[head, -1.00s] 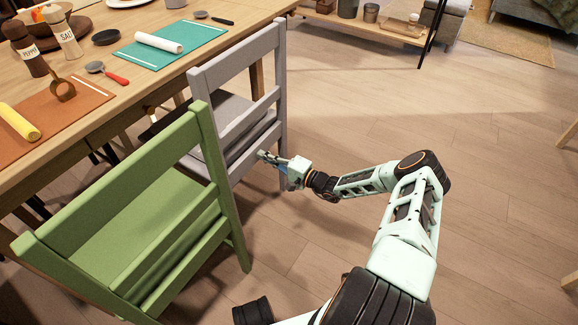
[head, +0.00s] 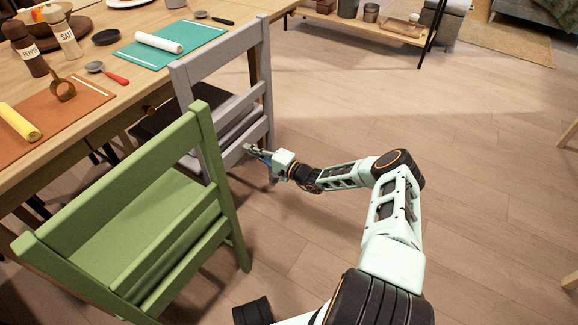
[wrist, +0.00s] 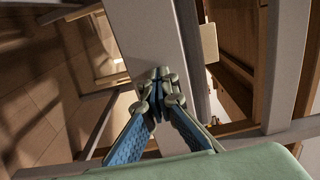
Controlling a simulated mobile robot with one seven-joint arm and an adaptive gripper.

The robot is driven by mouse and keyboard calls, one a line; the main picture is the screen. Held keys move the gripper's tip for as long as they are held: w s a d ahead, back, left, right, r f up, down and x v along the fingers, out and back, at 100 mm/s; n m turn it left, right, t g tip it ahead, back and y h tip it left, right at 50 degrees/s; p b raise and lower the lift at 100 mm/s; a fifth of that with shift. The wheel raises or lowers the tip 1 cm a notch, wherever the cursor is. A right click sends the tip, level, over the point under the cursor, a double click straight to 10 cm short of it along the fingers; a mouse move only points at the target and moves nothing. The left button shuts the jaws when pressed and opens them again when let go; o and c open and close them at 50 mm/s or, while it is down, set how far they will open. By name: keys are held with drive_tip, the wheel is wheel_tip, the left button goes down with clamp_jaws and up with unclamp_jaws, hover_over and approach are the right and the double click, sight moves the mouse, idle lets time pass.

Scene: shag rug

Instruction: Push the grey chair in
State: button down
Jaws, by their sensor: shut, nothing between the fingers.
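The grey chair (head: 222,60) stands at the near side of the wooden table (head: 120,75), its back toward me and its seat partly under the table edge. My gripper (head: 248,149) is shut and empty, with its tips at the lower right of the chair's back, at about seat height. In the wrist view the shut fingertips (wrist: 158,80) are at a broad grey chair bar (wrist: 145,40); I cannot tell whether they touch it. The green chair (head: 150,220) hides part of the grey chair's lower left side.
The green chair stands close to the left of the grey one, pulled out from the table. Mats, shakers and a red-handled utensil (head: 108,73) lie on the table. The floor (head: 400,120) to the right is clear. A low shelf (head: 365,30) stands at the back.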

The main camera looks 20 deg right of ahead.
drive_tip(key=shift+x, duration=1.25)
drive_tip(key=shift+a, duration=0.1)
drive_tip(key=p+v, duration=0.5)
drive_tip(key=v, duration=0.4)
drive_tip(key=shift+p, duration=0.3)
drive_tip(key=shift+s, duration=0.15)
